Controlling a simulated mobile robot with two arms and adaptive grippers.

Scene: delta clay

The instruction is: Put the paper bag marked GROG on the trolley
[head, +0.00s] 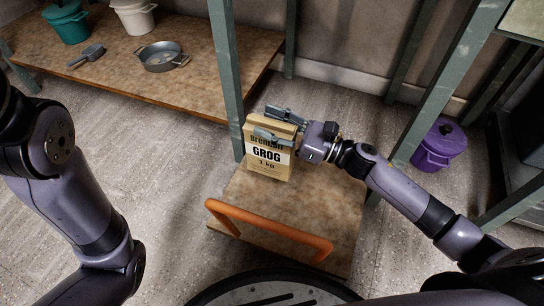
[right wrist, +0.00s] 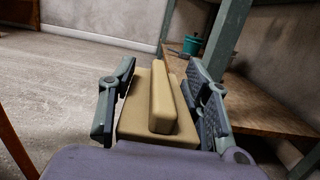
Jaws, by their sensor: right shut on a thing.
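The tan paper bag marked GROG (head: 268,163) is upright at the far left corner of the trolley (head: 306,208), a low brown board with an orange handle. My right gripper (head: 279,125) is shut on the upper part of the bag, coming from the right. In the right wrist view the bag (right wrist: 160,110) sits between the fingers. The head view looks down from above, so I cannot tell whether the bag's base touches the trolley board. My left arm shows at the left of the head view, but its gripper is out of view.
The trolley's orange handle (head: 268,232) rises at its near side. A green shelf post (head: 226,80) stands just left of the bag. The shelf (head: 120,60) holds a grey pan (head: 160,57), a scoop and pots. A purple pot (head: 438,146) is at the right.

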